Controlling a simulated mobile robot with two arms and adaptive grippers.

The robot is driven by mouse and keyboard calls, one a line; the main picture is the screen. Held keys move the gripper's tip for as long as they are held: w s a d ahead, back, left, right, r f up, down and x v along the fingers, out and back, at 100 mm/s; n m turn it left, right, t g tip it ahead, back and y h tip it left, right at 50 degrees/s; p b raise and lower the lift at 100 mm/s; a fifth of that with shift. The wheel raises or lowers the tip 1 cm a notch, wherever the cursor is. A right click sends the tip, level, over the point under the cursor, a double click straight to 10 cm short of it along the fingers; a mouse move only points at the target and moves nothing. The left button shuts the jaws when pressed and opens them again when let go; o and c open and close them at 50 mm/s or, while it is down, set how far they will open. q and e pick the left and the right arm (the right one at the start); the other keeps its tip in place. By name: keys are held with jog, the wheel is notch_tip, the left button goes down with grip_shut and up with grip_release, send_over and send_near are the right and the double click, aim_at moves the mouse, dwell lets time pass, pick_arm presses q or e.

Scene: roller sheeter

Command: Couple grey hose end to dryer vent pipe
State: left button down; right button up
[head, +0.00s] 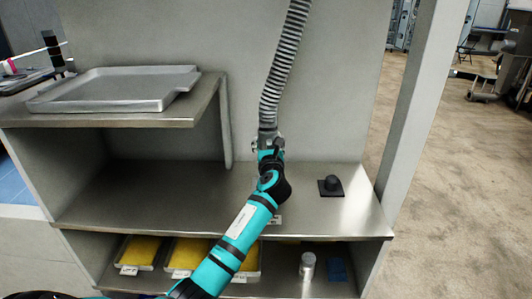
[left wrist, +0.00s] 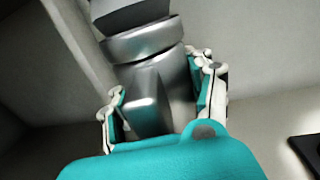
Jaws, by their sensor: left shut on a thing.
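The grey ribbed hose (head: 284,60) hangs from above the frame in the head view. Its smooth metal end (head: 267,134) points down above the shelf. My left gripper (head: 268,147) is shut on this hose end from below. In the left wrist view the metal hose end (left wrist: 148,90) sits between the two fingers of my left gripper (left wrist: 160,98). My right gripper is not in view.
A grey metal tray (head: 105,88) lies on the raised shelf at left. The middle shelf (head: 150,190) is mostly bare. Below it are yellow-filled bins (head: 140,252), a silver cylinder (head: 307,265) and a blue item (head: 337,269). A pale upright post (head: 420,100) stands at right.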

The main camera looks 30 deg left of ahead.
pick_arm(q)
jog(key=shift+s+f+n+g+y+b, duration=0.15)
jog(key=shift+f+n+g+y+b, duration=0.25)
jog(key=shift+f+n+y+b, duration=0.15)
jog(key=f+b, duration=0.3)
jog(key=shift+s+a, duration=0.2)
jog(key=shift+s, duration=0.05)
jog(key=shift+f+b, duration=0.35)
jog(key=shift+f, duration=0.35)
jog(key=shift+f+p, duration=0.1)
jog(key=shift+p, duration=0.5)
jog(key=shift+f, duration=0.35)
jog(key=shift+f+b, duration=0.35)
jog(key=shift+f, duration=0.45)
dwell(0.4)
